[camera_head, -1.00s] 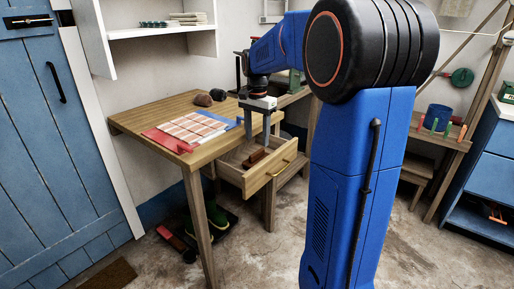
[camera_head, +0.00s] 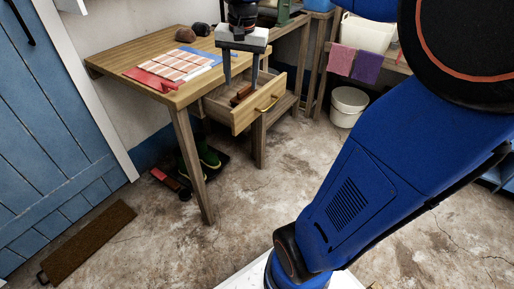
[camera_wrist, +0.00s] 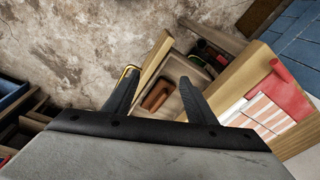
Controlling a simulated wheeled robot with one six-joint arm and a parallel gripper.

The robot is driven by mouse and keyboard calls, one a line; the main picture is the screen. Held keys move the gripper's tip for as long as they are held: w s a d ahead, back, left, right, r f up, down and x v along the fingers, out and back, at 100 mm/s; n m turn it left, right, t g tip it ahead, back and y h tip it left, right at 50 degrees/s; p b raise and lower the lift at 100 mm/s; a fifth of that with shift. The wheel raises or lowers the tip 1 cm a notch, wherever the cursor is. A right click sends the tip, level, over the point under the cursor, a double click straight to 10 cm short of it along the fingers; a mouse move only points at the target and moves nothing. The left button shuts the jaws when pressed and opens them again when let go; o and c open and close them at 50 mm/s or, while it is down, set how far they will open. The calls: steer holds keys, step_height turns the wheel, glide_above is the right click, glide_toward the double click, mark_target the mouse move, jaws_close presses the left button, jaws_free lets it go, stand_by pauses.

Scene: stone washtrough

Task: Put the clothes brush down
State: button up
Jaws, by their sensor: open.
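The clothes brush (camera_head: 241,95), reddish brown and long, lies inside the open wooden drawer (camera_head: 243,119) under the table. It also shows in the wrist view (camera_wrist: 156,95), on the drawer floor between my two fingers as seen from above. My gripper (camera_head: 241,86) is over the drawer, pointing down, with its fingers spread and nothing between them. The wrist view shows the same spread fingers (camera_wrist: 158,74). The exact height of the fingertips above the brush is hard to tell.
The wooden table (camera_head: 160,87) holds a checked cloth (camera_head: 182,65), a red cloth (camera_head: 150,79) and dark rounded objects. Green boots (camera_head: 207,154) stand below it. A white bucket (camera_head: 348,106) stands right of the drawer.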

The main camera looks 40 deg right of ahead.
steer(key=s+a+f+n+t, duration=0.1)
steer(key=s+a+f+n, duration=0.3)
steer(key=s, duration=0.5)
steer(key=s+a+f+n+t, duration=0.2)
steer(key=s+a+f+n, duration=0.2)
steer(key=s, duration=0.6)
steer(key=shift+s+f+n, duration=0.2)
steer(key=shift+f+n, duration=0.3)
steer(key=shift+f, duration=0.3)
steer(key=shift+o, duration=0.3)
step_height(320, 180, up, 14)
steer(key=n+g+h, duration=0.1)
steer(key=n+g, duration=0.3)
steer(key=n, duration=1.8)
glide_above(245, 88)
steer(key=a, duration=0.2)
steer(key=f, duration=0.5)
steer(key=d+f, duration=0.1)
steer(key=f, duration=0.5)
steer(key=d+f, duration=0.1)
steer(key=f, duration=0.4)
steer(key=shift+w+f, duration=0.1)
steer(key=shift+f, duration=0.1)
steer(key=shift+f, duration=0.25)
